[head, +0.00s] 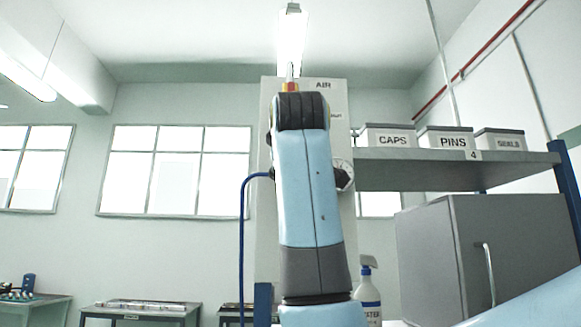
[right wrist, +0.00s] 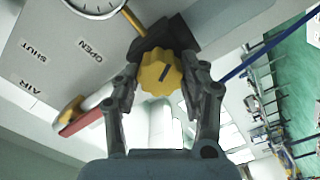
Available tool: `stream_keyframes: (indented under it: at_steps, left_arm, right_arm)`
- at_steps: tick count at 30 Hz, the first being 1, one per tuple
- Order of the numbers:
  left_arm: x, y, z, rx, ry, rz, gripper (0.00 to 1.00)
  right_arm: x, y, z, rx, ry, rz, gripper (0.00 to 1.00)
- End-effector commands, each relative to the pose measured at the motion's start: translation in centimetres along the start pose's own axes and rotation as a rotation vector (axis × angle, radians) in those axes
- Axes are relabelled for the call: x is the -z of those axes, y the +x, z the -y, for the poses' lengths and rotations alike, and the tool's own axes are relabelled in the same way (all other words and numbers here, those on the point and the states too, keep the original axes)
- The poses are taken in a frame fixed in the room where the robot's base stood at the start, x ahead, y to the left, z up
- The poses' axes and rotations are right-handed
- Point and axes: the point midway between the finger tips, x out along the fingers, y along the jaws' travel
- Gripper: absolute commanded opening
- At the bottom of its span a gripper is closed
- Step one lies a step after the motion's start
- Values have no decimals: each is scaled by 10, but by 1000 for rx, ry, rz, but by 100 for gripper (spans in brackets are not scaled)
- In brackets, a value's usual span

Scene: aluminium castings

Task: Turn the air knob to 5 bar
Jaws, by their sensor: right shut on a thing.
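The yellow lobed air knob (right wrist: 158,72) shows in the right wrist view with a dark slanted mark on its face. My right gripper (right wrist: 165,80) has its fingers on either side of the knob and is shut on it. A round pressure gauge (right wrist: 97,4) is cut off at the top of that view; its reading cannot be told. In the head view the gauge (head: 345,176) shows partly behind my right arm, beside the tall pale air panel (head: 268,235). My arm hides the knob and right gripper there. My left gripper is not in view.
A red-ended lever (right wrist: 76,117) sits near the SHUT and OPEN labels. A blue hose (head: 243,220) runs down left of the panel. At right are a shelf (head: 440,175) with labelled boxes, a grey cabinet (head: 440,255) and a spray bottle (head: 368,290).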

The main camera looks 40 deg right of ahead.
Motion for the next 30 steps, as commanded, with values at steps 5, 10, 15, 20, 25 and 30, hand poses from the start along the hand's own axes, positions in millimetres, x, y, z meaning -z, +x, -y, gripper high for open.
stream_keyframes:
  at_steps: [5, 10, 15, 20, 25, 30]
  left_arm:
    - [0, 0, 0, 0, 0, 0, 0]
    - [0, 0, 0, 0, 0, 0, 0]
    - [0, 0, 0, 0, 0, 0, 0]
    - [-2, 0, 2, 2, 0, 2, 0]
    - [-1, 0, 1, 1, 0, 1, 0]
    - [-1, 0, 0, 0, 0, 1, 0]
  right_arm:
    - [0, 0, 2, 5, 0, 1, 47]
    - [0, 0, 1, 4, 0, 1, 64]
    - [0, 0, 1, 2, 1, 1, 64]
    - [1, -8, 1, 3, 2, -2, 64]
    - [2, -37, 2, 5, 6, -4, 64]
    - [2, -64, 2, 5, 5, -3, 64]
